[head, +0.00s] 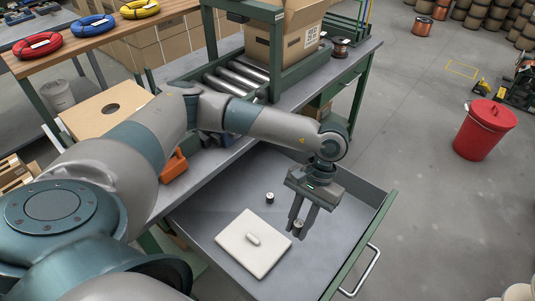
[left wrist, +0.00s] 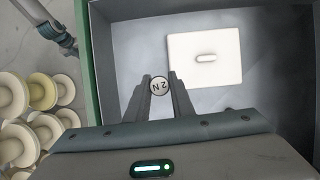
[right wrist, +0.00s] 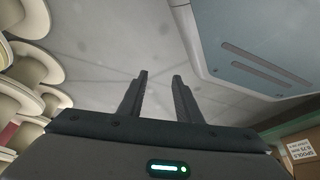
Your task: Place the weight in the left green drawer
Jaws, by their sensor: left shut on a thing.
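A small cylindrical weight (head: 298,226) with a pale top is held between the fingertips of my left gripper (head: 298,220). In the left wrist view, the weight (left wrist: 159,87) shows dark letters on its round face. My left gripper points down inside the outline of the open green-edged drawer (head: 205,212); its exact height above the floor is unclear. A second small dark cylinder (head: 270,198) stands in the drawer. A white square plate with a handle (head: 240,258) lies there too. My right gripper (right wrist: 160,75) is open and empty, away from the drawer.
The green-framed workbench (head: 362,52) carries rollers and a cardboard box (head: 282,40). The drawer's metal handle (head: 364,272) sticks out over the floor. A red bin (head: 484,130) stands at the right, with free floor between. Pale spools (left wrist: 42,92) show beside the drawer.

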